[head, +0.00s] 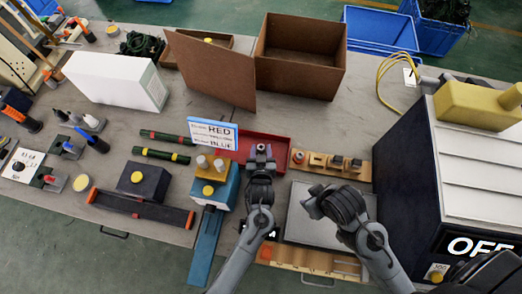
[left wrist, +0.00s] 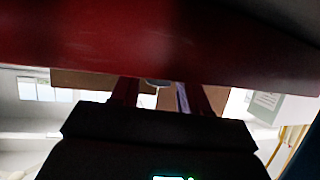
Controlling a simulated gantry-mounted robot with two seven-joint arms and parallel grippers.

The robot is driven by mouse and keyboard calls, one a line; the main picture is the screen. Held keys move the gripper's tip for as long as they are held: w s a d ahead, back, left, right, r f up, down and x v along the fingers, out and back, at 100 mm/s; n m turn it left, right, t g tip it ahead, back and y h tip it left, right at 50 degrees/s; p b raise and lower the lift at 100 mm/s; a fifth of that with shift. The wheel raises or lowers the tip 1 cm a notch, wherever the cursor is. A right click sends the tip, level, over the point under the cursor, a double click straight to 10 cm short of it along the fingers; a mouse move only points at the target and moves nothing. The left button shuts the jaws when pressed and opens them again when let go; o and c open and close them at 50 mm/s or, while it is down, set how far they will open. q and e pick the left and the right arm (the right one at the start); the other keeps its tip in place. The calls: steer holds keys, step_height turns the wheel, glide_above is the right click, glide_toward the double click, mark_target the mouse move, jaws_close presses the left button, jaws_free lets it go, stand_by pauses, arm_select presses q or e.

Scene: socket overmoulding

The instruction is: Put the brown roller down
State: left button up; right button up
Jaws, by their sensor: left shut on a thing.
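My left gripper (head: 262,150) points away from me over the red tray (head: 283,145). It is shut on the brown roller, which I can barely make out; the fingers hide most of it. In the left wrist view the gripper's two fingers (left wrist: 162,95) reach up beneath a broad red surface, with a small greyish end between them. I cannot tell whether the held piece touches the tray. My right gripper (head: 318,206) is folded above the grey plate (head: 297,230), and its jaws are not clear.
A wooden rack (head: 319,160) with several small round pieces stands right of the red tray. A RED/BLUE sign (head: 212,134) stands close on the left. A blue machine (head: 225,187) is left of my left arm. A cardboard box (head: 300,75) is behind; a big dark machine (head: 410,185) is at the right.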

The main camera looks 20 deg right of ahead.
arm_select(q)
steer(key=shift+f+b, duration=0.3)
steer(key=shift+f, duration=0.15)
arm_select(e)
steer(key=shift+a+f, duration=0.1)
steer(key=shift+f, duration=0.2)
